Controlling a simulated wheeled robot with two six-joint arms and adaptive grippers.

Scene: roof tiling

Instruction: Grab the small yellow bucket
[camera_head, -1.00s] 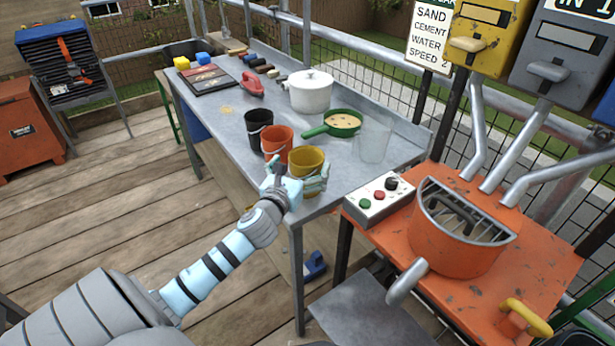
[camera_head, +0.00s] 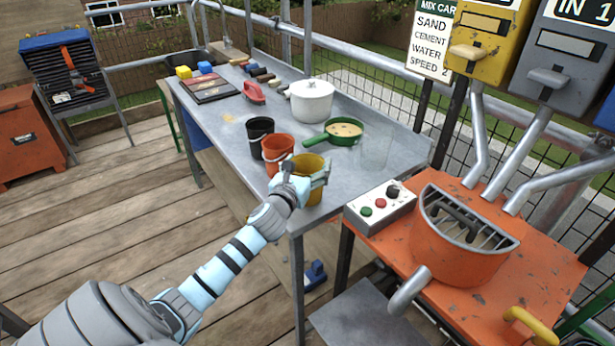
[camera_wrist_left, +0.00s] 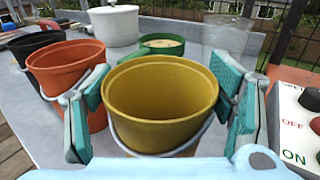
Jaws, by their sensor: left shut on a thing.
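The small yellow bucket (camera_head: 308,168) stands upright at the near right corner of the metal table. In the left wrist view the yellow bucket (camera_wrist_left: 162,100) fills the middle, with a wire handle hanging at its front. My left gripper (camera_head: 306,178) is shut on the bucket, its teal finger pads on either side of the rim; the pads also show in the left wrist view (camera_wrist_left: 160,103). The gripper hides part of the bucket's near side in the head view. My right gripper is not in view.
An orange bucket (camera_head: 277,152) stands close beside the yellow one, with a black bucket (camera_head: 258,132) behind it. A green pan (camera_head: 343,131), a clear container (camera_head: 376,152) and a white pot (camera_head: 311,101) stand further back. The orange mixer (camera_head: 459,240) is to the right.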

